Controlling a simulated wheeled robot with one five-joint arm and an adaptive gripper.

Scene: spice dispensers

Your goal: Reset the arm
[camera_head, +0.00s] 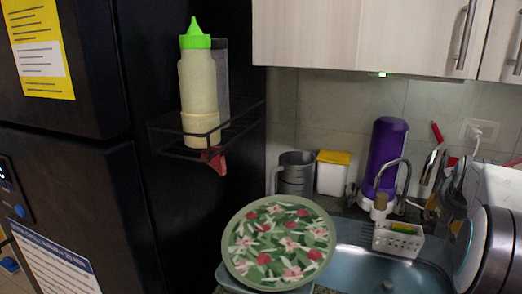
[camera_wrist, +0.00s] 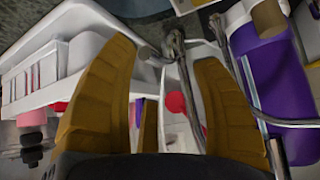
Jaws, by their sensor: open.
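My gripper (camera_wrist: 160,60) shows in the wrist view, its two yellow-brown fingers spread apart with no object held between them. Beyond the fingers are a metal faucet (camera_wrist: 183,85) and a white surface with a red round spot. A purple container (camera_wrist: 264,72) is to the right of the fingers. In the head view, my arm and gripper cannot be made out. The purple container (camera_head: 384,150) stands there behind the sink (camera_head: 375,262), with the faucet (camera_head: 397,167) in front of it.
A green-capped bottle (camera_head: 199,85) stands on a wire shelf (camera_head: 165,128) on the black fridge's side. A floral plate (camera_head: 279,243) is left of the sink. Cabinets (camera_head: 360,33) hang above. A white rack (camera_wrist: 60,70) lies left in the wrist view.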

